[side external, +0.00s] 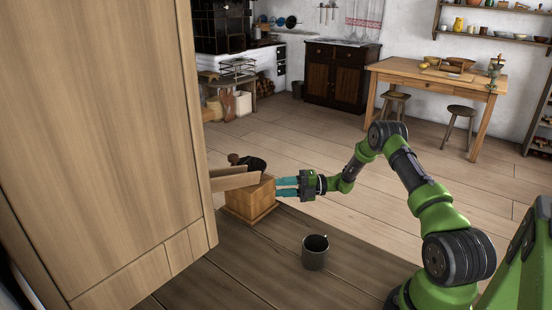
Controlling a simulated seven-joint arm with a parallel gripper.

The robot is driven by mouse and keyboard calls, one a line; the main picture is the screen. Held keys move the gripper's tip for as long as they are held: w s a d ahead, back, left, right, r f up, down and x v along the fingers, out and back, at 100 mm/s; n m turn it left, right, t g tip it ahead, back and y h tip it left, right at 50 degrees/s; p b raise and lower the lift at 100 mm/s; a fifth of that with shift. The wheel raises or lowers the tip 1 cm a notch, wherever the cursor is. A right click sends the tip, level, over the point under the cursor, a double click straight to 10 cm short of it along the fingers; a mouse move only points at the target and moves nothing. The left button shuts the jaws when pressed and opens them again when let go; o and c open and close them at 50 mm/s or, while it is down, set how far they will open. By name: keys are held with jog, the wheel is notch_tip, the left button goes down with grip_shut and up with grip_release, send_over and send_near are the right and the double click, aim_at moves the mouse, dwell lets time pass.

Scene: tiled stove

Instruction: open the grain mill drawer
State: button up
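The grain mill (250,201) is a light wooden box with a dark top piece and a brown knob. It stands on the dark wood surface, left of centre. A pale board and the large wooden cabinet partly cover its left side. I cannot make out its drawer or the drawer's handle. My gripper (277,187) lies level at the mill's right side. Its two teal fingers point left with a narrow gap between them, and their tips are at or very near the box. I see nothing between them, and cannot tell whether they touch the mill.
A grey metal mug (315,253) stands on the dark surface in front of my gripper. The tall wooden cabinet (100,130) fills the left side. A table (405,68) and stools (462,112) stand far back. The dark surface around the mug is clear.

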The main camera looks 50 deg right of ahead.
jog(key=shift+w+a, duration=0.2)
jog(key=shift+a, duration=0.1)
grip_shut()
jog(key=d, duration=0.6)
jog(key=shift+d, duration=0.4)
grip_release()
jog(key=shift+s, duration=0.1)
